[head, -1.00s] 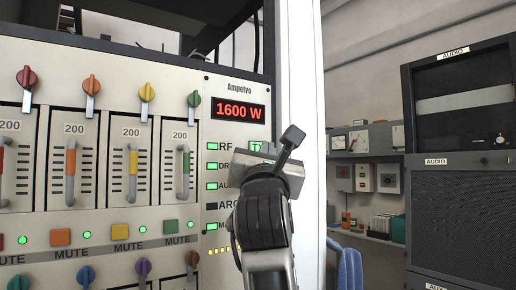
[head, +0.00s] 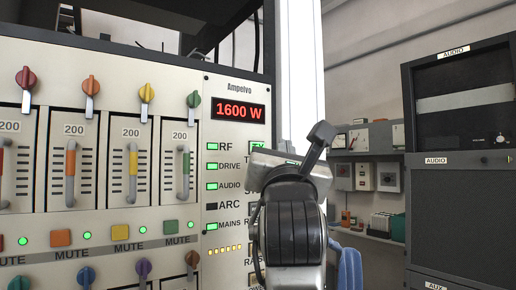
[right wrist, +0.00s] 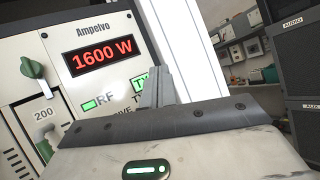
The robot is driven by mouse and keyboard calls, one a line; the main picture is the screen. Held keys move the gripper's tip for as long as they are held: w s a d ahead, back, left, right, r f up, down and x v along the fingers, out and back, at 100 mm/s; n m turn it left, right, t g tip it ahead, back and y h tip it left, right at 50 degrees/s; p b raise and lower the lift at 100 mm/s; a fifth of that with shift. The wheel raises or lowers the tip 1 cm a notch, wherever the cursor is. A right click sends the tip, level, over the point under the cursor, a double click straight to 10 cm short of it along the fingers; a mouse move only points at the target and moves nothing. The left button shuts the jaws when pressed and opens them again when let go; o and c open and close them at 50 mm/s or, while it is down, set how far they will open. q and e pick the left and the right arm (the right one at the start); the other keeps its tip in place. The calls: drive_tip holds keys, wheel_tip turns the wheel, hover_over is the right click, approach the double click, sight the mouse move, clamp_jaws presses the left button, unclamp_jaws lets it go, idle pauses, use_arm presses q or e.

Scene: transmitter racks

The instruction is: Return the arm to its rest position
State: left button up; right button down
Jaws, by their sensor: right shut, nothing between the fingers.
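My right gripper (head: 318,142) is in front of the right edge of the transmitter panel (head: 225,90) in the head view, with my arm rising from below. Its fingers are shut and empty, and they point up. In the right wrist view the closed fingers (right wrist: 158,88) stand in front of the panel's right edge, apart from it as far as I can tell. The red display (head: 239,111) reads 1600 W. The gripper and arm hide part of the label column to the right of the lit green indicators (head: 211,166). My left gripper is not in view.
The panel has coloured knobs (head: 147,91), sliders (head: 133,160) and mute buttons (head: 120,232) on the left. A dark audio rack (head: 462,215) stands at the right. Shelves with boxes (head: 378,137) and a blue chair back (head: 350,268) are behind. Open space lies between panel and rack.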

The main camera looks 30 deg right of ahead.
idle(0.6)
wheel_tip(320, 180, down, 9)
drive_tip(key=d+n+g+h, duration=0.1)
drive_tip(key=n+g+h, duration=0.1)
drive_tip(key=n+h, duration=0.25)
drive_tip(key=a+f+n+t+y, duration=0.2)
drive_tip(key=a+f+n+y, duration=0.2)
drive_tip(key=f+n+y, duration=0.45)
drive_tip(key=w+a+f+n+t+y, duration=0.1)
drive_tip(key=a+f+n+y, duration=0.4)
drive_tip(key=f+n, duration=0.6)
drive_tip(key=a+f+n+t+y, duration=0.2)
drive_tip(key=a+f+n+y, duration=0.35)
drive_tip(key=n, duration=0.65)
drive_tip(key=s+a+f+n+g+y, duration=0.1)
drive_tip(key=s+f+n+g+y, duration=0.2)
drive_tip(key=f, duration=0.6)
drive_tip(key=s+a+f+n+g, duration=0.1)
drive_tip(key=s+f+n+g, duration=0.25)
drive_tip(key=f, duration=0.55)
drive_tip(key=s+d+f+n+g+h, duration=0.1)
drive_tip(key=s+f+n+g, duration=0.4)
drive_tip(key=s+f, duration=0.6)
wheel_tip(320, 180, down, 3)
drive_tip(key=shift+f+g+h, duration=0.1)
drive_tip(key=shift+g+h, duration=0.25)
drive_tip(key=shift+g, duration=0.2)
drive_tip(key=shift+d+n, duration=0.1)
drive_tip(key=shift+n, duration=0.15)
